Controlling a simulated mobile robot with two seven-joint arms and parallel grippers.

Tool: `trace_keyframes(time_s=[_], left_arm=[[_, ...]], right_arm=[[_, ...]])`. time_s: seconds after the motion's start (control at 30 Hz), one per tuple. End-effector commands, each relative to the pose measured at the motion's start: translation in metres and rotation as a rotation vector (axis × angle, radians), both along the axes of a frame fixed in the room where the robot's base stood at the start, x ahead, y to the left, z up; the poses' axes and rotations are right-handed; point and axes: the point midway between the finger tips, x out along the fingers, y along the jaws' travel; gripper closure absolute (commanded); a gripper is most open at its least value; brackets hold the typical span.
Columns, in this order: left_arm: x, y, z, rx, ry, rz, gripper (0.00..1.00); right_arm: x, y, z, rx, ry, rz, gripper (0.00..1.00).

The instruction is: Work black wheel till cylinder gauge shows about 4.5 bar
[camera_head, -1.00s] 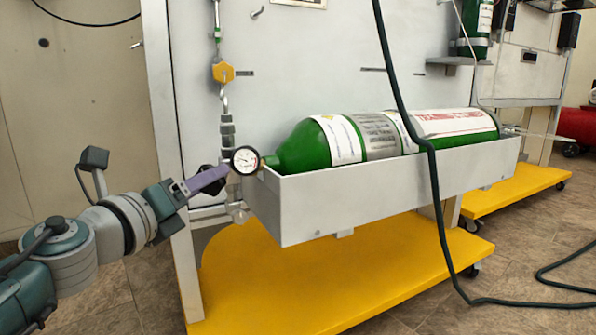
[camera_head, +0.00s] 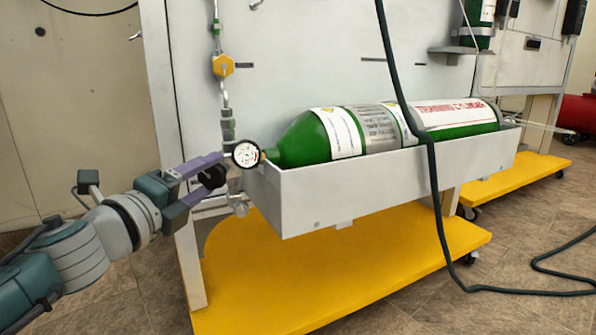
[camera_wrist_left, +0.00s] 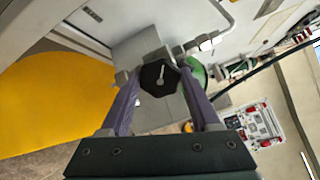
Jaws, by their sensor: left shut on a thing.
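The black wheel (camera_head: 212,175) sits just left of the round cylinder gauge (camera_head: 246,154) at the neck of the green cylinder (camera_head: 300,143). The gauge has a white face and black rim; its reading is too small to tell. My left gripper (camera_head: 208,177) has its purple fingers on either side of the black wheel, shut on it. In the left wrist view the dark, many-sided wheel (camera_wrist_left: 159,77) sits between the fingertips (camera_wrist_left: 158,80). My right gripper is not in view.
The cylinder lies in a grey tray (camera_head: 390,182) on a panel stand with a yellow base (camera_head: 330,270). A yellow fitting (camera_head: 222,65) sits on the pipe above the gauge. A dark hose (camera_head: 428,150) hangs in front of the tray.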

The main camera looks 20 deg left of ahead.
Motion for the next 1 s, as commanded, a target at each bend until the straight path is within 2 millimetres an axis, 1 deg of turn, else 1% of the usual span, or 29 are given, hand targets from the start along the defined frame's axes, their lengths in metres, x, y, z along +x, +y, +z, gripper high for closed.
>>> trace_keyframes(time_s=[0.37,0.4,0.67,0.9,1.0], left_arm=[[-0.0001,0.0,-0.0006,-0.004,0.001,0.0,0.93],[-0.0001,0.0001,-0.0007,-0.004,0.001,0.0,0.36],[-0.0001,0.0,-0.0004,-0.003,0.001,0.0,0.07],[-0.0006,-0.0001,0.0,-0.004,0.0,0.0,0.07],[-0.0063,-0.0006,0.0007,-0.004,0.0,-0.001,0.07]], right_arm=[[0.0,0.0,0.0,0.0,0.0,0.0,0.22],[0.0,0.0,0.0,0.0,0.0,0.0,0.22],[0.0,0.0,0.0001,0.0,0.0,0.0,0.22],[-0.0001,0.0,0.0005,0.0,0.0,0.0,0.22],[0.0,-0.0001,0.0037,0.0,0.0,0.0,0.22]])
